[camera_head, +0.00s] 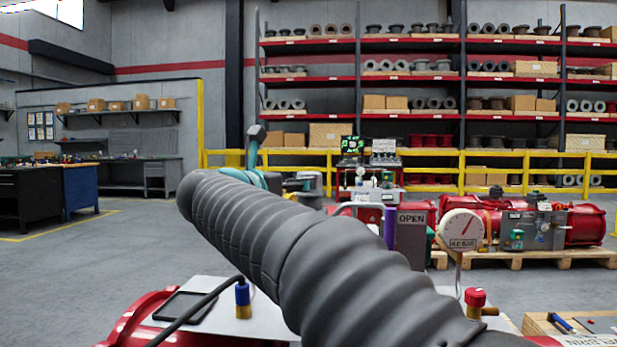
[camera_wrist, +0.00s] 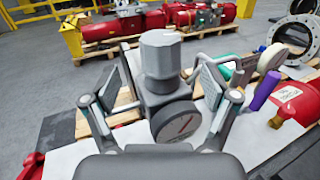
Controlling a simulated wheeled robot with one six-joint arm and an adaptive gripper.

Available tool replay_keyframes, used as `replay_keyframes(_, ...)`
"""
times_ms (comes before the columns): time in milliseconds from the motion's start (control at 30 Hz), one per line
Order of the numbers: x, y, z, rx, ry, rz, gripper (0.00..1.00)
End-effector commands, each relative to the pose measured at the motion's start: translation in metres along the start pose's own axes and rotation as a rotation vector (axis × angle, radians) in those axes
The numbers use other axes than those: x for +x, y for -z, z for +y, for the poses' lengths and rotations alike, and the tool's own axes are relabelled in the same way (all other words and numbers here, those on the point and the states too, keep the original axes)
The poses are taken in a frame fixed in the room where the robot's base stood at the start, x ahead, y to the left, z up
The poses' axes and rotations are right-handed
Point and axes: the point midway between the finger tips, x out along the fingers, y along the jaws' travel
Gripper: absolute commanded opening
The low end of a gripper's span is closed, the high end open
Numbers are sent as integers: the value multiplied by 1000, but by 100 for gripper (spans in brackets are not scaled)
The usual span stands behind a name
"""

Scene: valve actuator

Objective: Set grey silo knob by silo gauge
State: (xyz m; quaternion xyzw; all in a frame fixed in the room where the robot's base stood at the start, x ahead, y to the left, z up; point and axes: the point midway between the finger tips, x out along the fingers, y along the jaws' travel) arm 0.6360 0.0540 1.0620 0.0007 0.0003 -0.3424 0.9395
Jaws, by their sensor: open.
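The grey knob (camera_wrist: 160,53) is a ribbed upright cylinder on a dark grey valve body in the wrist view. A round gauge (camera_wrist: 176,122) with a dark reddish needle faces the camera just below it. My gripper (camera_wrist: 160,76) is open, with one finger pad on each side of the knob. A gap shows on both sides, clearer on the left. In the head view my arm hides the gripper and the knob. A larger white gauge (camera_head: 462,230) with a red needle stands at right; its label is too small to read surely.
A purple handle (camera_head: 390,228) stands by an OPEN sign (camera_head: 411,219). A red knob (camera_head: 475,297) is at front right. A blue-capped fitting (camera_head: 242,300) and a black tablet (camera_head: 185,307) are at front left. Red machinery (camera_head: 585,224) sits on a pallet behind.

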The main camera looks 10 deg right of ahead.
Motion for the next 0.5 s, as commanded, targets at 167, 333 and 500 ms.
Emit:
replay_keyframes(167,35,-1,-1,-1,3,0,86)
replay_keyframes(333,62,-1,-1,-2,3,0,86)
replay_keyframes(500,78,-1,0,-2,1,0,86)
